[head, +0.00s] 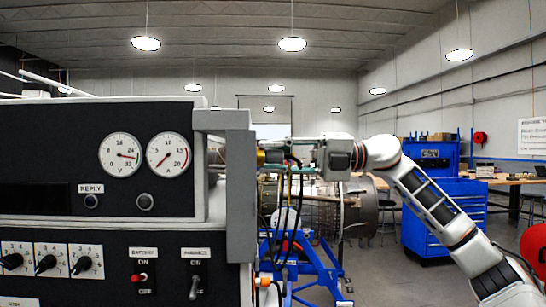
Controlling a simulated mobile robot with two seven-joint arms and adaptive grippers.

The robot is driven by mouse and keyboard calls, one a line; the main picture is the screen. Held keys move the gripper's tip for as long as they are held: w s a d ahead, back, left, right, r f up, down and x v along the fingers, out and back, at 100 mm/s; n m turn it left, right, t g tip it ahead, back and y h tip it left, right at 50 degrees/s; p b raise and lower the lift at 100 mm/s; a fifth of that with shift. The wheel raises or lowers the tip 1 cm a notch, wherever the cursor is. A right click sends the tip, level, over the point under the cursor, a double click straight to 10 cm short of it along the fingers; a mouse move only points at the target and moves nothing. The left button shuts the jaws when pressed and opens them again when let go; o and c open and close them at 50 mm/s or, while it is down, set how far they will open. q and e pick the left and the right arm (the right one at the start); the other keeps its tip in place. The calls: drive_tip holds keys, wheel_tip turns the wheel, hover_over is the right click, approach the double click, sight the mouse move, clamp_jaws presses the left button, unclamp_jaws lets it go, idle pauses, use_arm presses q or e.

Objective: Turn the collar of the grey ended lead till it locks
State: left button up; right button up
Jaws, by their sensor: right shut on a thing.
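My right gripper (272,155) reaches in from the right, level, just beyond the right edge of the grey-framed control panel (240,180). It is shut on a small collar or connector end, of which a brass-coloured bit (261,158) shows at its tips. The fingers and the panel frame hide most of this part, so I cannot tell its end colour or how far it is turned. Dark leads (285,215) hang below the gripper. My left gripper is not in view.
The black panel face (100,200) with two dials (121,155), knobs and switches fills the left side, close by. A turbine (330,210) on a blue stand (310,270) stands behind my right arm. A blue tool cabinet (440,215) and a workbench are farther back.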

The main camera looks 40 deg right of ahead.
idle(0.4)
drive_tip(key=o, duration=1.1)
drive_tip(key=shift+s+d, duration=0.1)
drive_tip(key=shift+d, duration=0.05)
drive_tip(key=shift+s+d, duration=0.25)
drive_tip(key=shift+d, duration=0.05)
drive_tip(key=v, duration=1.1)
